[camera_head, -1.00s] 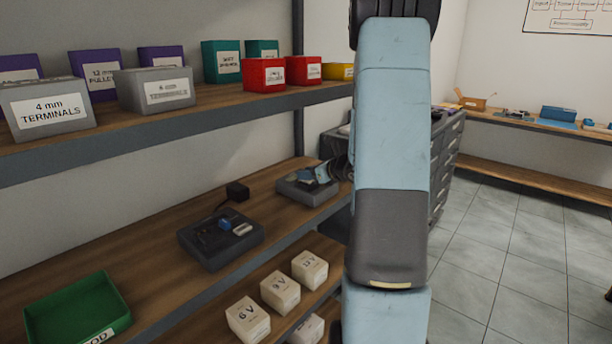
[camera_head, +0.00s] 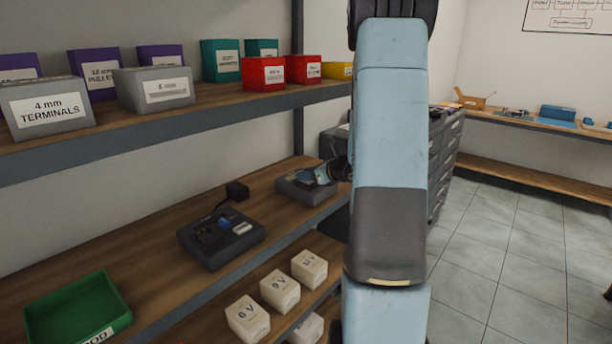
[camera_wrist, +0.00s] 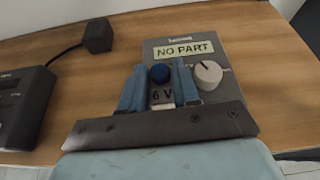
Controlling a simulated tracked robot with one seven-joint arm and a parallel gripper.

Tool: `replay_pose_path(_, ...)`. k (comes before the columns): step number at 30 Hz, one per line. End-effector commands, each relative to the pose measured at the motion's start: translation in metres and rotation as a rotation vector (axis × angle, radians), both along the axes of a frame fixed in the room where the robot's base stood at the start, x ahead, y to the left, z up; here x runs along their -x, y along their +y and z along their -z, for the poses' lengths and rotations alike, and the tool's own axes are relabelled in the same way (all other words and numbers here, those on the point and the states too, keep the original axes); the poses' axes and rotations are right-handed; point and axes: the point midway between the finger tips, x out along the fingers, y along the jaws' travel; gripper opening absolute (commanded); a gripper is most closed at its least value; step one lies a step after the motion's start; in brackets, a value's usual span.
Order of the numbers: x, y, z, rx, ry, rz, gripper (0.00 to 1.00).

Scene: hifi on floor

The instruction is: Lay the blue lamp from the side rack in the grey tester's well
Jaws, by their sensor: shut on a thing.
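The grey tester (camera_wrist: 222,103) stands on the wooden shelf, with a display reading "NO PART" and a pale round knob. In the head view the tester (camera_head: 291,192) is partly covered by my gripper (camera_head: 325,176). In the wrist view my gripper (camera_wrist: 158,88) is over the tester's left part, its two light-blue fingers shut on the blue lamp (camera_wrist: 160,73). The lamp's round blue top shows between the fingertips, near a "6 V" marking. The tester's well is hidden under the lamp and fingers, so I cannot tell whether the lamp touches it.
A dark device (camera_head: 220,240) with a blue part on top stands left of the tester, corded to a black box (camera_head: 237,190). A green tray (camera_head: 78,310) lies at the front left. Voltage-marked cubes (camera_head: 280,291) sit on the lower shelf. Labelled bins (camera_head: 150,90) fill the upper shelf.

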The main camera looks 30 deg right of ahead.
Motion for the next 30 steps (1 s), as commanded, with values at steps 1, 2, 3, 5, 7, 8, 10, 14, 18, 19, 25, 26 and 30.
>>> replay_pose_path(1, -0.0001, 0.0001, 0.0000, 0.000, 0.000, 0.000, 0.00)
replay_pose_path(2, -0.0001, 0.0001, 0.0000, 0.000, 0.000, 0.000, 0.00)
replay_pose_path(3, -0.0001, 0.0001, 0.0000, 0.000, 0.000, 0.000, 0.00)
replay_pose_path(5, -0.0001, 0.0002, 0.0000, 0.000, 0.000, 0.000, 0.00)
replay_pose_path(7, -0.0001, 0.0003, 0.0000, 0.000, 0.000, 0.000, 0.00)
replay_pose_path(8, -0.0001, 0.0004, 0.0000, 0.000, 0.000, 0.000, 0.00)
replay_pose_path(10, -0.0001, 0.0003, 0.0003, 0.000, 0.000, -0.001, 0.00)
replay_pose_path(14, -0.0002, 0.0004, 0.0016, 0.000, 0.000, -0.001, 0.00)
replay_pose_path(18, -0.0002, 0.0005, 0.0024, 0.000, 0.000, -0.001, 0.00)
replay_pose_path(19, -0.0002, 0.0005, 0.0024, 0.000, 0.000, -0.001, 0.00)
replay_pose_path(25, -0.0002, 0.0005, 0.0024, 0.000, 0.000, -0.001, 0.00)
replay_pose_path(26, -0.0002, 0.0006, 0.0025, 0.000, 0.000, -0.001, 0.00)
replay_pose_path(30, -0.0002, 0.0006, 0.0025, 0.001, 0.000, -0.001, 0.42)
